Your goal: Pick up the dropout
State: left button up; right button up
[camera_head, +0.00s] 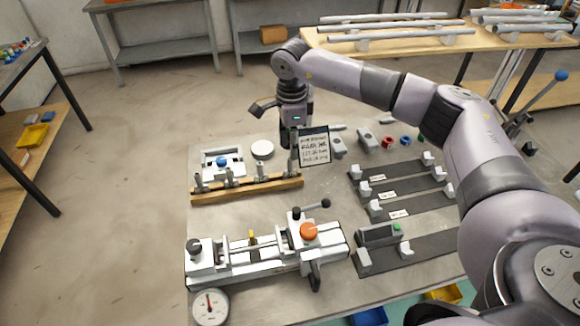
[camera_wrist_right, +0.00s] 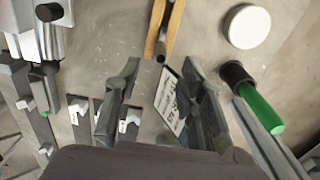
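My right gripper (camera_head: 290,143) hangs over the far middle of the grey bench (camera_head: 215,300), beside a small dark sign with writing (camera_head: 314,148). In the right wrist view its two fingers are spread apart (camera_wrist_right: 160,68), with no part held between them. The sign (camera_wrist_right: 171,100) shows close to the right finger, which partly covers it. I cannot tell which part is the dropout. My left gripper is out of view.
A wooden rail with upright posts (camera_head: 247,188) and a white clamping jig with an orange knob (camera_head: 308,231) stand nearer. Dark strips with white holders (camera_head: 400,205) lie to the right. A white disc (camera_head: 262,150) and a black-and-green cylinder (camera_wrist_right: 262,110) are near the gripper.

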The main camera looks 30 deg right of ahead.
aim_at(290, 170)
notch_tip(290, 170, down, 5)
jog(key=p, duration=0.2)
jog(key=shift+a+p, duration=0.1)
jog(key=shift+p, duration=0.2)
jog(key=shift+f, duration=0.2)
jog(key=shift+c, duration=0.4)
grip_shut()
